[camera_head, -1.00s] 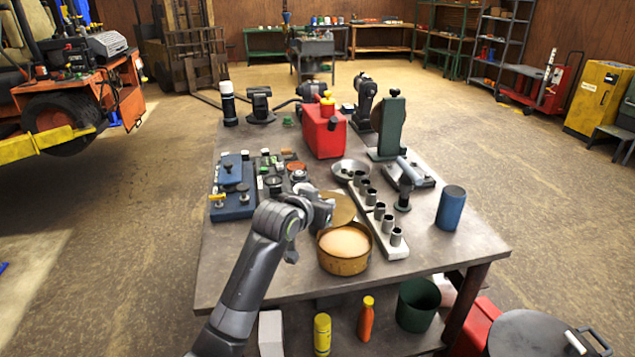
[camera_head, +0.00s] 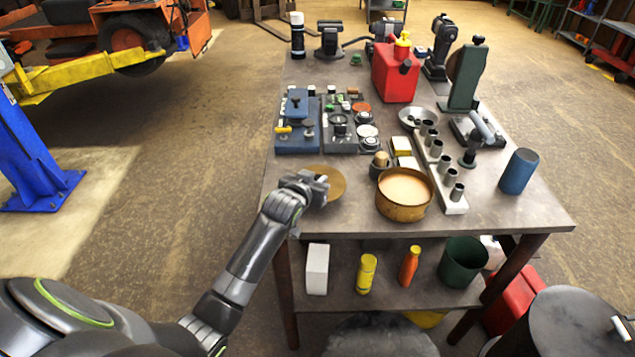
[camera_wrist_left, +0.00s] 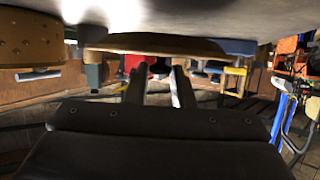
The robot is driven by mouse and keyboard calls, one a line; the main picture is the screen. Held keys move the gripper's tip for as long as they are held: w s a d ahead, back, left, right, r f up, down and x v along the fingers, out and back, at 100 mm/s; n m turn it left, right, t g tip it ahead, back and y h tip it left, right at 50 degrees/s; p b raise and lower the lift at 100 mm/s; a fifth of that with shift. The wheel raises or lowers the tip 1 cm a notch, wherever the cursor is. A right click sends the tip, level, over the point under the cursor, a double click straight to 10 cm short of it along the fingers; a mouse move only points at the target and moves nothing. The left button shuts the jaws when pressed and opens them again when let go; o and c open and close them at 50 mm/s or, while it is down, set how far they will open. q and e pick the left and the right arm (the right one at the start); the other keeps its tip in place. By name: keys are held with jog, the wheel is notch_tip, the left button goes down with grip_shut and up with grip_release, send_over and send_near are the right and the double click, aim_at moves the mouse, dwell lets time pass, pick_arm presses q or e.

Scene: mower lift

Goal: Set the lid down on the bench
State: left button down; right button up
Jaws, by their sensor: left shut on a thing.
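My left gripper (camera_head: 316,187) is shut on the lid (camera_head: 331,180), a flat tan disc, at the left front of the bench (camera_head: 480,208). In the left wrist view, the gripper's fingers (camera_wrist_left: 160,82) reach to the lid's edge (camera_wrist_left: 160,43), which lies nearly parallel and very close to the bench top (camera_wrist_left: 266,58). I cannot tell whether they touch. The round tan tin (camera_head: 404,212) stands uncovered to the right of the lid, with pale contents showing. It also shows in the left wrist view (camera_wrist_left: 30,40). My right gripper is not in view.
Behind the lid are a blue box (camera_head: 297,137) and a dark panel with several round parts (camera_head: 352,143). A pale rack of metal cups (camera_head: 455,207) and a blue cylinder (camera_head: 518,172) stand right of the tin. Some bare bench surrounds the lid.

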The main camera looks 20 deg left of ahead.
pick_arm(q)
jog(key=shift+f, duration=1.4)
jog(key=shift+f, duration=0.15)
jog(key=c, duration=1.3)
grip_release()
jog(key=shift+o, duration=0.2)
jog(key=b+v, duration=0.1)
jog(key=v, duration=1.1)
jog(key=shift+r, duration=0.25)
